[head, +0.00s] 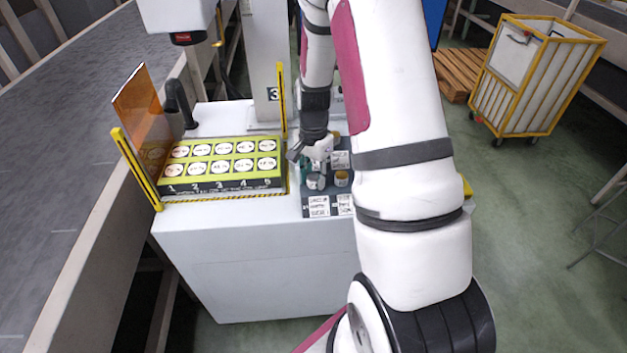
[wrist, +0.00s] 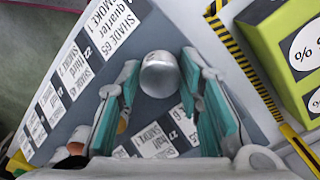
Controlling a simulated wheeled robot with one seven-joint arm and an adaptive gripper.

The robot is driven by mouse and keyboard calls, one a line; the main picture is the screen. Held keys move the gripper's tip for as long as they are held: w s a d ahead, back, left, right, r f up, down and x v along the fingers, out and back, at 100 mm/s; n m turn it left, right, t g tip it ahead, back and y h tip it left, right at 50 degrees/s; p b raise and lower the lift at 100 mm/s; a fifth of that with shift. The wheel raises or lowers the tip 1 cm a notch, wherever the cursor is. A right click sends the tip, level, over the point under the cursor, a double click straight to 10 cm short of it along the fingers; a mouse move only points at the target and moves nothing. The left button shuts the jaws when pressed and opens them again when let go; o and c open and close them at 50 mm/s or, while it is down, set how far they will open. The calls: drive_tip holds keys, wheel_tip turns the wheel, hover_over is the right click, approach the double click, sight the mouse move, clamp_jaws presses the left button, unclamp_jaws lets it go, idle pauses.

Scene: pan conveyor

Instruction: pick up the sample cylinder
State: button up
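A silvery sample cylinder (wrist: 160,82) stands on the dark grey labelled tray (wrist: 150,28). In the head view the cylinder (head: 315,182) shows near the tray's front left, just below my gripper (head: 316,160). In the wrist view the two teal-padded fingers of my gripper (wrist: 160,62) are spread, with the cylinder between their tips. A gap shows on the right, and the left finger is close to it. I cannot tell whether either finger touches it. My arm hides the tray's right part in the head view.
A gold-topped cylinder (head: 341,178) stands right of the silvery one. Copper-coloured cylinders (wrist: 76,148) show at the wrist view's lower left. A yellow-green block with round labels (head: 222,165) lies left of the tray, with a yellow post (head: 282,98) and an orange panel (head: 143,118) nearby.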

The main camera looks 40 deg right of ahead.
sight(315, 178)
clamp_jaws()
drive_tip(key=shift+r, duration=0.5)
drive_tip(key=r, duration=0.2)
drive_tip(key=shift+s+a+r, duration=0.1)
drive_tip(key=shift+s+r, duration=0.25)
drive_tip(key=shift+r, duration=0.05)
drive_tip(key=s+a+r, duration=0.1)
drive_tip(key=s+a, duration=0.3)
drive_tip(key=s, duration=1.1)
drive_tip(key=w+a+r+n+p, duration=0.1)
drive_tip(key=w+a+n+p, duration=0.2)
drive_tip(key=w+a+n, duration=1.2)
drive_tip(key=w, duration=0.3)
drive_tip(key=shift+a+r+n, duration=0.4)
